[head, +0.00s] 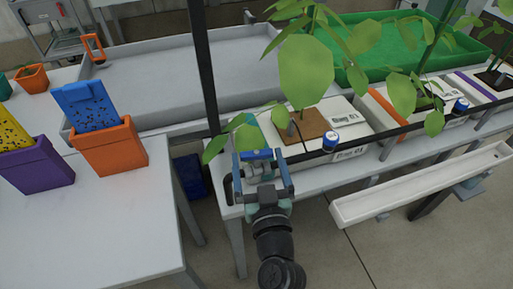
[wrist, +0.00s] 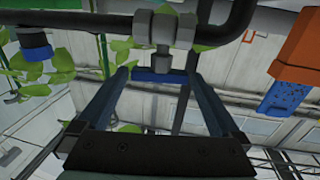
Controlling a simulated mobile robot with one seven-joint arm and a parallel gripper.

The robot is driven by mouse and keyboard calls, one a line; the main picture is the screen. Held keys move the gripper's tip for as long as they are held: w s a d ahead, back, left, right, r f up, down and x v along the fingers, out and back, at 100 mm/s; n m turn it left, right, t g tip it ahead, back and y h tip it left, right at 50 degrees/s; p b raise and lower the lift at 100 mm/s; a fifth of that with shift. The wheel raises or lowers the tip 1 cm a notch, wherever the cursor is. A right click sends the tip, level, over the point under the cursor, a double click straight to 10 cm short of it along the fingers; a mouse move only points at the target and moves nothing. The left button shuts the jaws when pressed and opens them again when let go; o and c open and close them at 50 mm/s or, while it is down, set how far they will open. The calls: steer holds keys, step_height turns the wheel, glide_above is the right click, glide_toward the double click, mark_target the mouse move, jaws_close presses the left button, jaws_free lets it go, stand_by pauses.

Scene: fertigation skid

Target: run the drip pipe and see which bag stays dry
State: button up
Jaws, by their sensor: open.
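The black drip pipe (head: 375,134) runs along the front of the bench, past several white bags with leafy plants. The nearest bag (head: 345,110) has a brown square around its stem; others (head: 437,91) stand farther right. Blue-capped fittings (head: 330,141) sit along the pipe. At the pipe's near end, a metal valve body (wrist: 165,28) with a blue handle (wrist: 160,76) shows in the wrist view. My gripper (head: 263,170) is open, its fingers on either side of the blue handle; I cannot tell whether they touch it. Whether any bag is wet cannot be seen.
A white table (head: 90,225) at left holds an orange pot (head: 112,148) with a blue card and a purple pot (head: 38,170) with a yellow card. A black post (head: 205,65) rises just left of my gripper. A white gutter (head: 420,187) runs along the front right.

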steer(key=shift+w+a, duration=0.15)
steer(key=shift+w, duration=0.95)
steer(key=c, duration=1.1)
